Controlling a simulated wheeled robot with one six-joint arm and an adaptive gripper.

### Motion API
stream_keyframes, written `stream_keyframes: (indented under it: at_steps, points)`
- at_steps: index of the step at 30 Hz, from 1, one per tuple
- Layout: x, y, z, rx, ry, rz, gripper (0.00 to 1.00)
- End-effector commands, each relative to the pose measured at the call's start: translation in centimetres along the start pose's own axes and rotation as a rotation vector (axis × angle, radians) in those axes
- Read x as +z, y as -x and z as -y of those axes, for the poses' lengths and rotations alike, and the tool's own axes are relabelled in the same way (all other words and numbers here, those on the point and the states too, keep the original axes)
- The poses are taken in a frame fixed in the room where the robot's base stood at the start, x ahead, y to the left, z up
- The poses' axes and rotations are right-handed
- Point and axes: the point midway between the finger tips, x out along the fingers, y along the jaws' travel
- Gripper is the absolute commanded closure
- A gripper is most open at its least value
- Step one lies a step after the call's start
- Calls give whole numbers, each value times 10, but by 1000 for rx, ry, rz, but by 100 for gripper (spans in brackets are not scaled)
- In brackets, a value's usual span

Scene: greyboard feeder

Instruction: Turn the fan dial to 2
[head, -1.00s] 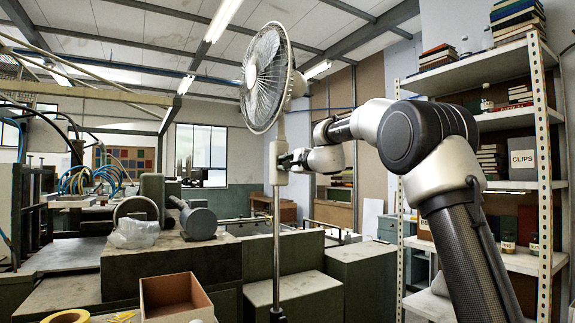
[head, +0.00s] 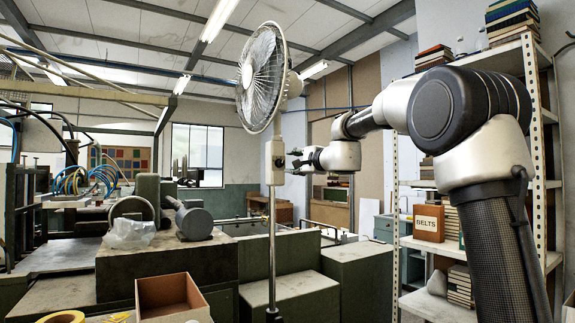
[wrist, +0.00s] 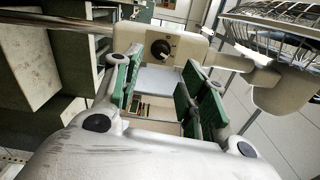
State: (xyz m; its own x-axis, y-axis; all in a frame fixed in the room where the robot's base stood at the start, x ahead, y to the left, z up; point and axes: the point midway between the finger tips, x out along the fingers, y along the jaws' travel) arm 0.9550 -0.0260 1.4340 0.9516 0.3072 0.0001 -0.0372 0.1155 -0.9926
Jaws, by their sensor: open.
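The standing fan (head: 261,78) has a caged head on a thin post (head: 272,240). Its pale control box (head: 275,163) sits on the post below the head. In the wrist view the box (wrist: 196,42) carries a round black dial (wrist: 160,47); its pointer setting is too small to read. My gripper (head: 297,159) is just right of the box in the head view, with a small gap. In the wrist view my gripper (wrist: 158,82) is open and empty, its green-padded fingers either side of the line to the dial.
A metal shelf (head: 537,140) with books and boxes stands at the right, behind my arm. Low green cabinets (head: 357,283) stand behind the post. An open cardboard box (head: 172,297) is at the front left. The space around the control box looks clear.

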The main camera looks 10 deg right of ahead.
Motion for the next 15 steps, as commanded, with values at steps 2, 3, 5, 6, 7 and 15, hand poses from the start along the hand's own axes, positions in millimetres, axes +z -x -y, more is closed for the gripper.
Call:
stream_keyframes:
  at_steps: [2,3,5,6,7,15]
  points:
    - [0,17,1,-1,0,-2,57]
    - [-1,23,0,0,0,-2,57]
    - [-1,31,0,0,-1,-2,57]
    - [-1,36,0,0,-1,-1,57]
    - [0,38,0,0,0,-1,57]
    - [0,44,-1,1,0,0,57]
